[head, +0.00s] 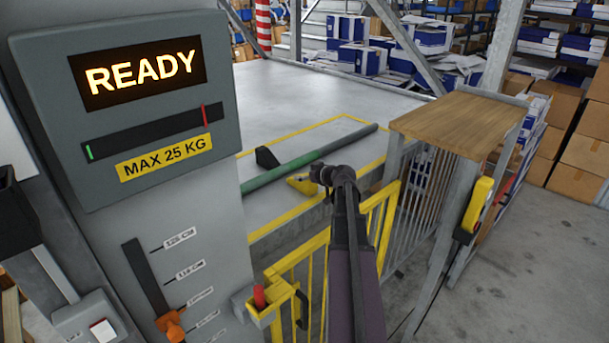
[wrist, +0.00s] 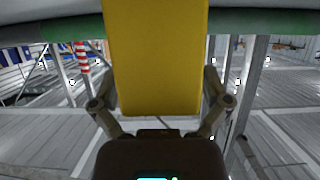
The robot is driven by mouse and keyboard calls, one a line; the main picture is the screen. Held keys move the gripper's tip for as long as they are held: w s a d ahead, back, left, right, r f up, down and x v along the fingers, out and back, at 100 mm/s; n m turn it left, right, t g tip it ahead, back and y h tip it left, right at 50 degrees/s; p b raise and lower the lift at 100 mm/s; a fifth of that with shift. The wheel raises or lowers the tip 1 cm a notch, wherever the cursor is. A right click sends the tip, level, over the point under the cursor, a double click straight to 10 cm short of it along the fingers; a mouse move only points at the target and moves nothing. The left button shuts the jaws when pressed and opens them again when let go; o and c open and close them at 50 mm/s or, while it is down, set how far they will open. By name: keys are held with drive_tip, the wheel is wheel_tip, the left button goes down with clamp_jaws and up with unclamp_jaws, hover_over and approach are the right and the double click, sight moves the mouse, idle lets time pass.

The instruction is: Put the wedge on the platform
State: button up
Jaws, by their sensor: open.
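A yellow wedge (head: 302,184) lies on the grey platform (head: 315,88), on the near side of the long green pipe (head: 300,162). A dark wedge (head: 266,157) stands on the pipe's far side. My gripper (head: 321,178) is at the right end of the yellow wedge, low over the platform's front edge. In the wrist view the yellow wedge (wrist: 155,55) fills the space between my open fingers (wrist: 157,88), and the green pipe (wrist: 55,33) crosses behind it. I cannot tell whether the fingers touch the wedge.
A yellow gate (head: 300,270) and grey railings (head: 405,200) stand before the platform. A wooden-topped stand (head: 460,118) is on the right, with a yellow hand control (head: 478,203). A grey panel (head: 140,90) reading READY and MAX 25 KG is at left.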

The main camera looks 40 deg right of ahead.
drive_tip(key=p+v, duration=0.4)
drive_tip(key=v, duration=0.8)
